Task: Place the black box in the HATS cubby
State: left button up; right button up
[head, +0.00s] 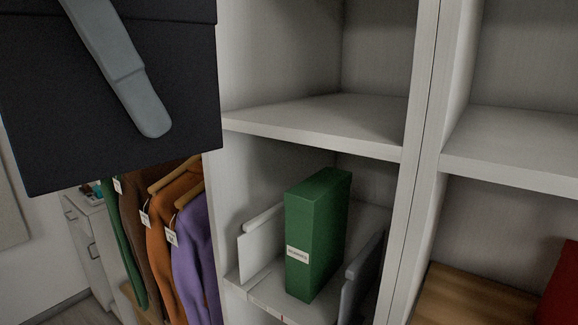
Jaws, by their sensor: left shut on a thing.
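The black box (60,130) fills the upper left of the head view, raised in front of the shelving and close to the camera. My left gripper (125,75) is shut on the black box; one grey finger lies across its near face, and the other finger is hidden. The box's top and left parts run out of the picture. An empty upper cubby (320,108) is just right of the box. No HATS label is readable, so I cannot tell which cubby is HATS. My right gripper is not in view.
A green box file (317,235) stands in the cubby below, between a white upright panel (260,246) and a grey one (361,275). Clothes (190,250) hang at lower left. A vertical post (420,150) divides off another column with an empty upper cubby (515,140) and a red item (560,290) below.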

pick_arm(q)
jog(key=w+f+m, duration=0.1)
jog(key=w+f+b, duration=0.1)
jog(key=f, duration=0.1)
jog(key=w+f+m+g, duration=0.1)
jog(key=shift+w+a+f+m+h, duration=0.1)
jog(key=shift+a+f+m+h, duration=0.05)
jog(key=shift+m+h, duration=0.15)
jog(key=w+a+f+m+g+b, duration=0.1)
jog(key=w+f+m+g+b, duration=0.15)
jog(key=f+m, duration=0.5)
jog(key=w+a+f+m+g+y+b, duration=0.1)
jog(key=w+f+m+g+b, duration=0.2)
jog(key=f, duration=0.8)
jog(key=w+a+f+m+g+b, duration=0.1)
jog(key=w+f+m+b, duration=0.15)
jog(key=f+m, duration=0.6)
jog(key=s+f+m+y+b, duration=0.1)
jog(key=s+f+m, duration=0.1)
jog(key=f, duration=0.6)
jog(key=s+a+f+m+y+b, duration=0.1)
jog(key=s+f+m+b, duration=0.1)
jog(key=f, duration=0.7)
jog(key=shift+s+f+m+y, duration=0.2)
jog(key=shift+s+m+y, duration=0.15)
jog(key=shift+m, duration=0.45)
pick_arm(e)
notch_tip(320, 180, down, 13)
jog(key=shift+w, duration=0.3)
